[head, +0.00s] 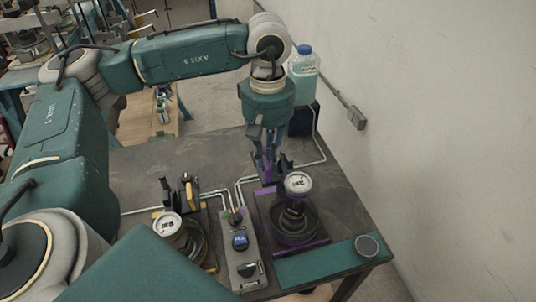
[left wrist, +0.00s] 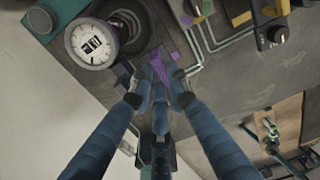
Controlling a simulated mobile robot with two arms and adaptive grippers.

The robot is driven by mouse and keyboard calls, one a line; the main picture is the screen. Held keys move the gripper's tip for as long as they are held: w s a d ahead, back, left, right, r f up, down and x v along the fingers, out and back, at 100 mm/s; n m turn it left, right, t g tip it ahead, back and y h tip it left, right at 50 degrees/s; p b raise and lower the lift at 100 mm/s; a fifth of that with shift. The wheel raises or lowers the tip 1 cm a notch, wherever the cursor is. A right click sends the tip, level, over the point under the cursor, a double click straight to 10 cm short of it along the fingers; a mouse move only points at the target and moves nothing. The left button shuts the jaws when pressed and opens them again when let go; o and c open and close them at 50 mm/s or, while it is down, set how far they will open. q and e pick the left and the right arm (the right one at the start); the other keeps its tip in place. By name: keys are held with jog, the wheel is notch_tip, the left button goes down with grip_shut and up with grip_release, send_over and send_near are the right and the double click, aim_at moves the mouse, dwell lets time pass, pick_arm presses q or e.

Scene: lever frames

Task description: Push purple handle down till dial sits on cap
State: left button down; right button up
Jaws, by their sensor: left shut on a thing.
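The purple lever frame (head: 304,246) stands on the dark table, right of centre in the head view. Its white round dial (head: 298,183) sits above a dark round part; whether they touch, I cannot tell. The dial also shows at the upper left of the left wrist view (left wrist: 92,43). My left gripper (head: 268,172) reaches down at the back of this frame. In the left wrist view its blue fingers (left wrist: 160,92) are shut on the purple handle (left wrist: 158,64), mostly hidden between them. My right gripper is not in view.
A yellow-handled frame with its own dial (head: 168,223) stands to the left. A control box (head: 241,262) with knobs and a blue screen lies between. A green mat (head: 315,266) bears a grey disc (head: 367,246). A bottle (head: 303,75) stands behind, near the wall.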

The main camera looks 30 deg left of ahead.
aim_at(267, 172)
pick_arm(q)
jog(key=shift+f+b, duration=2.4)
jog(key=shift+f, duration=0.2)
jog(key=shift+s+r, duration=0.1)
jog(key=shift+s, duration=0.15)
jog(key=c, duration=1.9)
grip_release()
jog(key=shift+c, duration=0.2)
jog(key=shift+o, duration=1.4)
jog(key=shift+w, duration=0.2)
notch_tip(267, 172, up, 12)
jog(key=shift+d, duration=0.1)
